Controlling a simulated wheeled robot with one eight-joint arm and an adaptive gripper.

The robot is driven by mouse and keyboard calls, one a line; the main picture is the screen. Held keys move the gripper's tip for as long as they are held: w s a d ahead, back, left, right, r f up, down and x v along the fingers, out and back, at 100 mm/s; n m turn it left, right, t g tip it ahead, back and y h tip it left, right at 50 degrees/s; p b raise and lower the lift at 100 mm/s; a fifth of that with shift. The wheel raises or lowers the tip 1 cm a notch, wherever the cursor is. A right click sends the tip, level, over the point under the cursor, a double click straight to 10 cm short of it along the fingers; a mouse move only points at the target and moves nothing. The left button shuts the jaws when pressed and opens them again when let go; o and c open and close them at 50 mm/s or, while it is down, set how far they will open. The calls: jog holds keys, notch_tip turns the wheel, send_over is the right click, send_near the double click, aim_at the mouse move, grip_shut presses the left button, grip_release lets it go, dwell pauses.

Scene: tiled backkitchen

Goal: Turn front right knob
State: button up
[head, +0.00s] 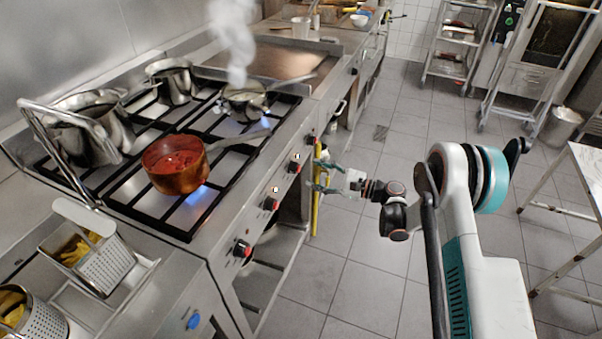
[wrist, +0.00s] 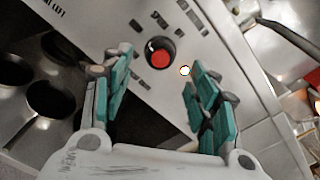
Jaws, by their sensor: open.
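A row of red and black knobs runs along the stove's front panel in the head view: a nearest knob (head: 242,248), a second knob (head: 270,203), a third knob (head: 294,167) and a far knob (head: 311,139). My gripper (head: 314,177) is open in front of the panel, close to the third knob. In the wrist view, one red-centred knob (wrist: 160,53) sits beyond and between my open fingertips (wrist: 160,70), with a lit lamp beside it. The fingers appear apart from it, with nothing between them.
A copper pot (head: 174,168) of red sauce stands over a flame; its handle points toward the front edge. A steaming pan (head: 245,103) sits over another flame. A yellow rail (head: 317,200) runs near my gripper. The tiled floor (head: 345,270) is clear around my arm.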

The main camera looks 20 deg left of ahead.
aim_at(294, 168)
jog(key=a+b, duration=0.1)
jog(key=a, duration=0.5)
jog(key=shift+w, duration=0.25)
jog(key=c, duration=1.1)
